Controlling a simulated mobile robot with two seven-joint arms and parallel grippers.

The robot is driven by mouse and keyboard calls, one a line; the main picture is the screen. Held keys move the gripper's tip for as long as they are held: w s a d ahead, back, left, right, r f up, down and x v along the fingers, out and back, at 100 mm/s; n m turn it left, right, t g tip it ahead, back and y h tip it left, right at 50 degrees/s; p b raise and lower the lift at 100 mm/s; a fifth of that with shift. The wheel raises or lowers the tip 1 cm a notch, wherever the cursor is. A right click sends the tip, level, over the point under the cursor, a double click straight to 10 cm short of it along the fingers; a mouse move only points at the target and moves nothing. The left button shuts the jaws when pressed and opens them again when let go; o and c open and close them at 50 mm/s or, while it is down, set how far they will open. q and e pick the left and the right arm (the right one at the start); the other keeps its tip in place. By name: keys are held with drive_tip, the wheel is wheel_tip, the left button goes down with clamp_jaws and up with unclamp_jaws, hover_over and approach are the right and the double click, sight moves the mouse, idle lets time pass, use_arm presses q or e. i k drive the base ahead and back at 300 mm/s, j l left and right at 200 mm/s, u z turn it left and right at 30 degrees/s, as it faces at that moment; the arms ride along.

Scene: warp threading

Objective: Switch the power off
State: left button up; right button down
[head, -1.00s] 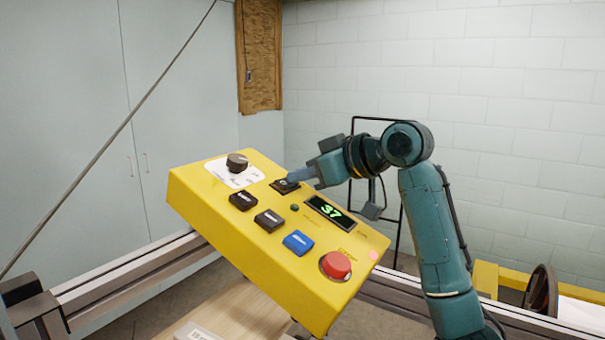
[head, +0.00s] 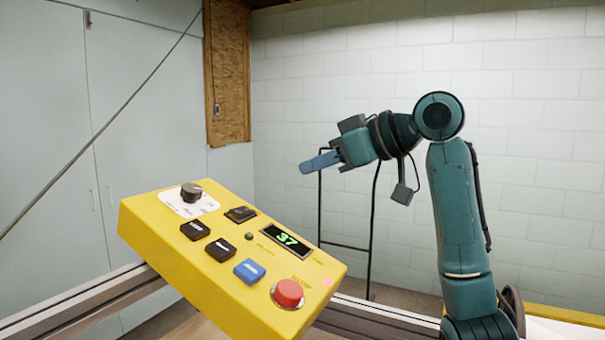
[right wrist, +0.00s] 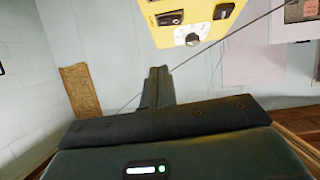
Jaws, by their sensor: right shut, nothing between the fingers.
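The yellow control box (head: 170,250) sits tilted at the lower left of the head view. Its face carries a black rocker-like switch (head: 240,214), a dark knob (head: 191,193) on a white dial, two black buttons, a blue button (head: 249,271), a red button (head: 289,293) and a display (head: 287,240) reading 37. My right gripper (head: 308,167) is shut and empty, in the air above and behind the box, apart from it. In the right wrist view the shut fingers (right wrist: 157,86) point toward the box (right wrist: 183,14). My left gripper is not in view.
A metal rail (head: 85,305) runs behind and below the box. A thin black frame (head: 372,225) stands behind my right arm. A slanted rod (head: 105,130) crosses the upper left. The air between gripper and box is clear.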

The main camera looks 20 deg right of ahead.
sight(239, 213)
drive_tip(key=k+j, duration=0.3)
drive_tip(key=k, duration=0.15)
drive_tip(key=k+j, duration=0.3)
drive_tip(key=k, duration=0.15)
